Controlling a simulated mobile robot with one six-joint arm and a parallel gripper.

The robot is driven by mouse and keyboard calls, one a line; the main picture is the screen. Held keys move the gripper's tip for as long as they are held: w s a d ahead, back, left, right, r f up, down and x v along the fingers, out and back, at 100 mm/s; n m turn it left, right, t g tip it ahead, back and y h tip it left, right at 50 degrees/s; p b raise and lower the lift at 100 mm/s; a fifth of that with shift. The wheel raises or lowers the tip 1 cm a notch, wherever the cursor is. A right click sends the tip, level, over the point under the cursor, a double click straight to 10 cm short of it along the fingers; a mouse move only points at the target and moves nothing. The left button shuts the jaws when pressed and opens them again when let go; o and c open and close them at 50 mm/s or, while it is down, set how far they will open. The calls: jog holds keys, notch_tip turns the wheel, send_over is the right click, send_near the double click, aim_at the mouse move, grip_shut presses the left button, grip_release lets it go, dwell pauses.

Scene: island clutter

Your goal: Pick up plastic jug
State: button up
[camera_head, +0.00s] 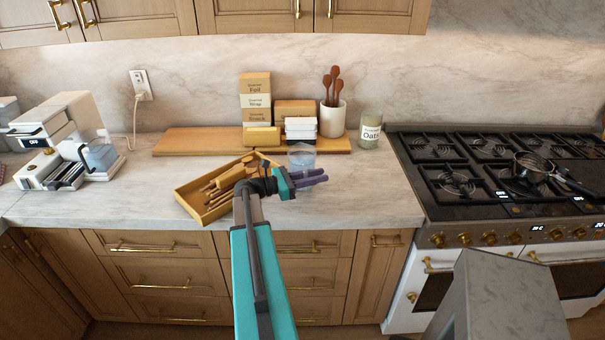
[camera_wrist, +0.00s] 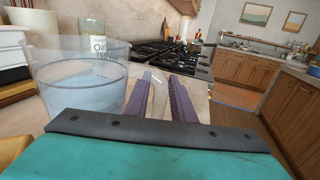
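The clear plastic jug (camera_head: 301,157) stands on the marble counter, just behind my gripper (camera_head: 324,175) in the head view. In the wrist view the jug (camera_wrist: 80,88) fills the left side, upright and see-through. Its clear handle side reaches toward the two purple fingers of my gripper (camera_wrist: 163,85). The fingers are spread with a gap between them and point to the right, close beside the jug. The left finger overlaps the clear plastic; I cannot tell whether any of the handle lies between the fingers.
A wooden tray (camera_head: 192,204) with utensils lies left of my gripper. Behind are a wooden board (camera_head: 190,141) with boxes, a utensil crock (camera_head: 332,118) and an oats jar (camera_head: 370,129). A coffee machine (camera_head: 60,140) stands left, a stove (camera_head: 470,205) right. Counter right of my gripper is clear.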

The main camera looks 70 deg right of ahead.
grip_shut()
jog(key=shift+r, duration=0.1)
dwell(1.2)
